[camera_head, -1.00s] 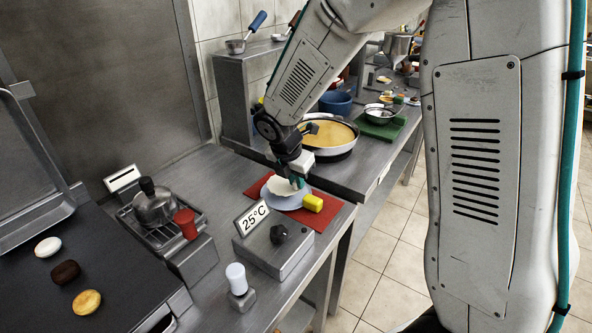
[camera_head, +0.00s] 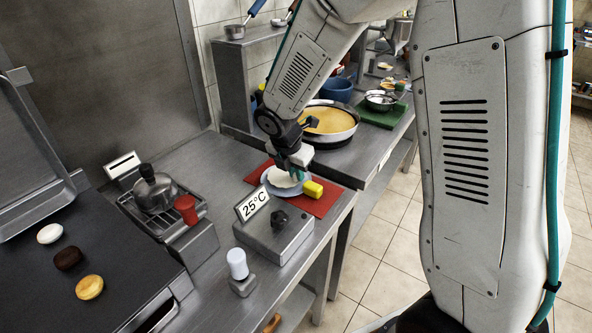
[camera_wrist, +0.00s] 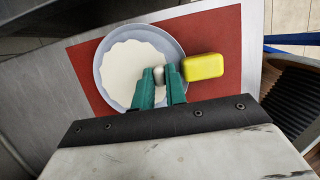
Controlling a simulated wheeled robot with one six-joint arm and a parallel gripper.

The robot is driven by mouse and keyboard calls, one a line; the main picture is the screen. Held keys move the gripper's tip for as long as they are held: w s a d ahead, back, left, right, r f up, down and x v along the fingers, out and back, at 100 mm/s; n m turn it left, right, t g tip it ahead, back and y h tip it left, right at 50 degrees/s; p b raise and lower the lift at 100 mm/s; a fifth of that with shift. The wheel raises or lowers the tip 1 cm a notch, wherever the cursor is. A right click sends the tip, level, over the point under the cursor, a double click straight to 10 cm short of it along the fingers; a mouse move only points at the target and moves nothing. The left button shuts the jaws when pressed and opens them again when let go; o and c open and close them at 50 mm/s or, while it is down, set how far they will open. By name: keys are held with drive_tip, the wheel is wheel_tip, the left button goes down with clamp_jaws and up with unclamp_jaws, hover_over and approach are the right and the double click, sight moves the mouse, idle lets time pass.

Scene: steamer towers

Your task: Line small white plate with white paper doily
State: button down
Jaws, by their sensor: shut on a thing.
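The small plate (camera_wrist: 98,72) looks pale blue-white and lies on a red mat. In the head view, the plate (camera_head: 280,193) is partly hidden by my gripper. The white paper doily (camera_wrist: 130,72), with a scalloped edge, shows over the plate's middle in the wrist view, within its rim. In the head view, the doily (camera_head: 280,178) shows at the plate. I cannot tell whether it lies flat on the plate or just above it. My gripper (camera_wrist: 164,72) has teal fingers close together at the doily's right edge, shut on it. It also shows in the head view (camera_head: 297,174).
A yellow block (camera_wrist: 203,67) sits beside the plate's right rim on the red mat (camera_wrist: 225,30). A 25°C sign (camera_head: 252,203) stands on a metal box in front. A large pan (camera_head: 328,122) stands behind on the higher counter.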

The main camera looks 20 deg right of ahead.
sight(291, 188)
drive_tip(key=shift+f, duration=0.3)
drive_tip(key=c, duration=1.3)
unclamp_jaws()
drive_tip(key=shift+c, duration=0.2)
drive_tip(key=v, duration=0.7)
drive_tip(key=shift+r, duration=0.35)
drive_tip(key=shift+a, duration=0.1)
